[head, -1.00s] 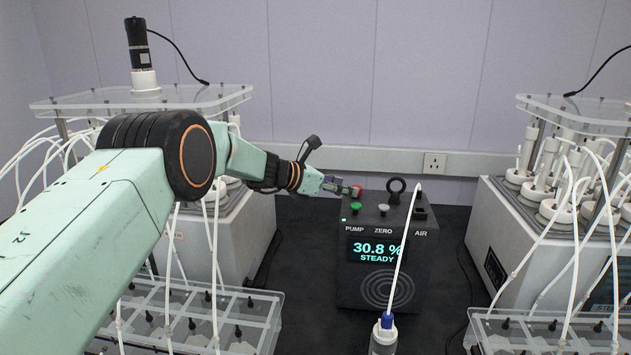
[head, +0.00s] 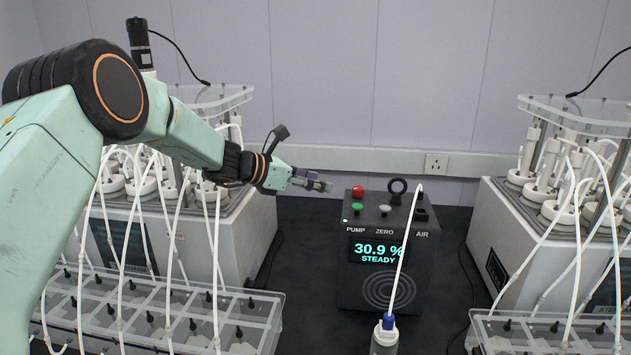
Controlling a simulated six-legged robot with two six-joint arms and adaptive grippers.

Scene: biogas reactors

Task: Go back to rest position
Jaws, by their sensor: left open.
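My left arm comes in from the left, and its gripper (head: 318,183) is open and empty. It hangs in the air just left of the black gas analyser (head: 352,283), apart from it. The analyser's display (head: 377,252) reads 30.9 % STEADY. On its top are a red button (head: 358,191), a green button (head: 357,208) and a grey button (head: 385,210), with the labels PUMP, ZERO and AIR below on the front. My right gripper is not in view.
Biogas reactor units with white tubes stand at left (head: 232,235) and right (head: 520,225). Clear racks (head: 262,310) stand in front of them. Free air lies above the analyser.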

